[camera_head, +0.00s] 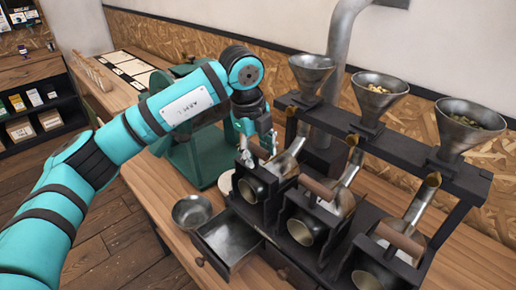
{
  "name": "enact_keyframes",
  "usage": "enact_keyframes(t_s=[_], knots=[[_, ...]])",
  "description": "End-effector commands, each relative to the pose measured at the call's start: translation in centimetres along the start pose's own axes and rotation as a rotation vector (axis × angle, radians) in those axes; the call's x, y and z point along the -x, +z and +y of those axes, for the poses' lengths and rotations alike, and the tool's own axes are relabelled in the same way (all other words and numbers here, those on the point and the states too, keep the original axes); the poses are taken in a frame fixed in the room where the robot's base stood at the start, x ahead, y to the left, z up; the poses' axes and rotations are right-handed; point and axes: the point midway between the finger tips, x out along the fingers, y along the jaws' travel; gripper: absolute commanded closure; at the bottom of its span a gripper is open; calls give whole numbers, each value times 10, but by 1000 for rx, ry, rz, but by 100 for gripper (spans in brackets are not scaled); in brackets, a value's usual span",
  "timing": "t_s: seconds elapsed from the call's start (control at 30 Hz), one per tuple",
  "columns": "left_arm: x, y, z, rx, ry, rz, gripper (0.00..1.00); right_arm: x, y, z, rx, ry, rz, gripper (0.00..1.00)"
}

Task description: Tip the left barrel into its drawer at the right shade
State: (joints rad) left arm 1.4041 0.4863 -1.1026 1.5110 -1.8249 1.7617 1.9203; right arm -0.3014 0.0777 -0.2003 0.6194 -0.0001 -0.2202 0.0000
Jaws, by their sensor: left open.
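The left barrel (250,190) is a metal cylinder in a black frame, its round mouth facing the front left. I cannot tell what is inside it. My left gripper (259,152) is open just above and behind it, near its handle, pointing down; I cannot tell whether it touches. An open metal drawer (230,238) sticks out below the left barrel and looks empty. My right gripper is not in view.
The middle barrel (302,230) and right barrel (368,281) stand beside it, with wooden handles. Metal funnels (377,97) sit on a black rack (385,143) above. A metal bowl (191,211) stands left of the drawer. A green machine (190,150) is behind my arm.

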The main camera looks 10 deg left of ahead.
Motion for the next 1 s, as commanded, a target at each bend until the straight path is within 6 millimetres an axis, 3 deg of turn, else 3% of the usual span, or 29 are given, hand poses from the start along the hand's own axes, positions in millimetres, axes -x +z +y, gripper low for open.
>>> enact_keyframes(t_s=[0.2, 0.57, 1.0], knots=[[0, 0, 0, 0, 0, 0, 54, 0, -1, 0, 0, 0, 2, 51], [0, 0, 0, 0, -2, -1, 100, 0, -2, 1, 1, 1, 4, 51], [1, 2, -2, 0, -16, -1, 100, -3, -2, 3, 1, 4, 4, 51]])
